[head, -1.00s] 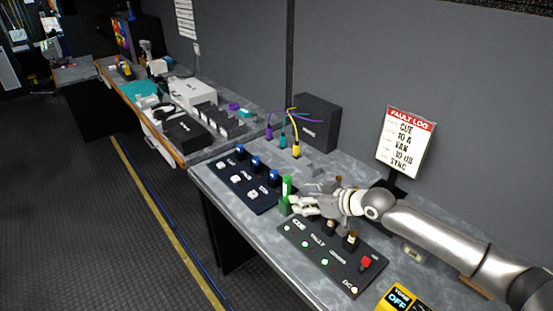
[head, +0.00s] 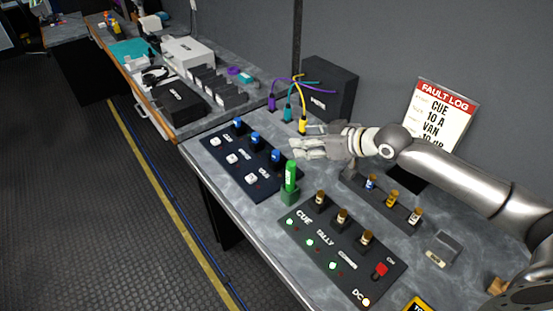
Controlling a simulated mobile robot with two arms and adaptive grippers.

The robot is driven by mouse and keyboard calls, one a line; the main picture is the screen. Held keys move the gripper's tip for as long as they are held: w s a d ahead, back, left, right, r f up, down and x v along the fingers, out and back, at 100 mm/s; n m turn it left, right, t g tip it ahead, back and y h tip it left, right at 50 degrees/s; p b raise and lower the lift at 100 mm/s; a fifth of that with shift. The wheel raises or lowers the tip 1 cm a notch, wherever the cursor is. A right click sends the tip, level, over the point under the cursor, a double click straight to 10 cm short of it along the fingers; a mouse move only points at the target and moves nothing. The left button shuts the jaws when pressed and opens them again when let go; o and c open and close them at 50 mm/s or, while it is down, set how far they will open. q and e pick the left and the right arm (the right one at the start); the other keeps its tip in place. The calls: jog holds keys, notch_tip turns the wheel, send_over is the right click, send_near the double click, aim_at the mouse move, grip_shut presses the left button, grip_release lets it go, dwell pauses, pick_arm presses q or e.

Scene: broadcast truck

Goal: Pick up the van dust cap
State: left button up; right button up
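Three blue caps stand along the back of the left dark panel (head: 262,182): a far one (head: 238,123), a middle one (head: 256,138) and a near one (head: 275,156). The panel's lettering is too small to read, so I cannot tell which cap belongs to van. My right gripper (head: 292,148) reaches in from the right over the table, behind and right of the near blue cap and close to the yellow plug (head: 303,125). No cap shows in its fingers; their opening is unclear. My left gripper is not in view.
A green cylinder (head: 291,177) stands upright in a green block. The cue/tally panel (head: 332,262) lies in front. A rack (head: 380,202) holds small parts. Behind are purple and teal plugs, a black box (head: 330,88) and the fault log sign (head: 440,110).

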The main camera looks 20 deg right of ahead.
notch_tip(320, 180, down, 6)
jog(key=w+b, duration=0.1)
jog(key=b, duration=0.4)
send_near(277, 153)
jog(key=x, duration=0.3)
jog(key=shift+s+a, duration=0.1)
jog(key=shift+w+a+f+p, duration=0.25)
jog(key=shift+w+p, duration=0.2)
jog(key=shift+w, duration=0.1)
jog(key=shift+p+x, duration=0.4)
jog(key=shift+x, duration=1.7)
jog(key=shift+d, duration=0.2)
jog(key=shift+c, duration=0.2)
jog(key=c, duration=0.8)
jog(key=shift+c, duration=0.2)
